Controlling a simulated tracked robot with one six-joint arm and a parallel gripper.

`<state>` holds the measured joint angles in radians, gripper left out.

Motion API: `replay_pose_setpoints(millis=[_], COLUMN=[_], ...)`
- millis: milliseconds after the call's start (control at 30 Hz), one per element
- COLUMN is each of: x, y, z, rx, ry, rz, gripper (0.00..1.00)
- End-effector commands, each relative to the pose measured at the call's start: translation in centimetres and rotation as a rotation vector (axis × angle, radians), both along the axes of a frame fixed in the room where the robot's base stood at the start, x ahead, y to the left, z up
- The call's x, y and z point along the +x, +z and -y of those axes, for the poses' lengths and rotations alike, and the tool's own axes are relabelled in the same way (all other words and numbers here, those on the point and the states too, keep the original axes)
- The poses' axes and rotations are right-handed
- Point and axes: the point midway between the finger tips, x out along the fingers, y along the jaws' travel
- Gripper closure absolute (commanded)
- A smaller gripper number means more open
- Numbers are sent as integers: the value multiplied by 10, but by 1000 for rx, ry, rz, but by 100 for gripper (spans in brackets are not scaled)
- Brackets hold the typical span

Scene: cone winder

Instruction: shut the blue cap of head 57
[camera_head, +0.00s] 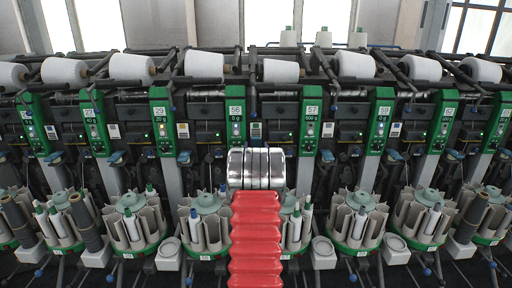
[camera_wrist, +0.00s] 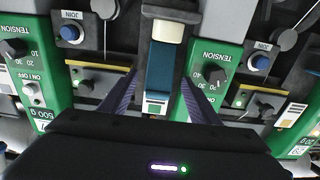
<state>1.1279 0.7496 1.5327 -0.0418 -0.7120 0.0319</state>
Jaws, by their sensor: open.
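The panel of head 57 (camera_head: 311,108) is green, marked 600 g, just right of my arm in the head view. A blue cap (camera_head: 327,155) shows low on its right side. In the wrist view a dark blue cap-like part (camera_wrist: 160,75) with a pale end lies between the fingers of my gripper (camera_wrist: 158,92). The fingers are spread apart, one on each side of it, with no clear contact. I cannot read which head it belongs to, nor tell whether it is raised or shut. In the head view my arm hides the gripper and this spot.
Green panels stand close on both sides in the wrist view, left (camera_wrist: 28,75) and right (camera_wrist: 212,75), with knobs and blue JOIN buttons. Bobbin magazines (camera_head: 355,222) stand below the heads. White cones (camera_head: 281,71) line the top. Neighbouring heads leave little side room.

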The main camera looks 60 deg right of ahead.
Motion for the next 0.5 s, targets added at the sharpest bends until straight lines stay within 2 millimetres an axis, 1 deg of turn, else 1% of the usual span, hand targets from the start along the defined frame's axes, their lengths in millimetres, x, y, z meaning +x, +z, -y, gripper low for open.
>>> replay_pose_setpoints(millis=[100, 200, 467, 500], x=[4, 5, 6, 6], y=[0, 0, 0, 0], z=[7, 9, 10, 10], rx=[-1, 0, 0, 0], ry=[0, 0, 1, 1], rz=[0, 0, 0, 0], gripper=[44, 44, 44, 45])
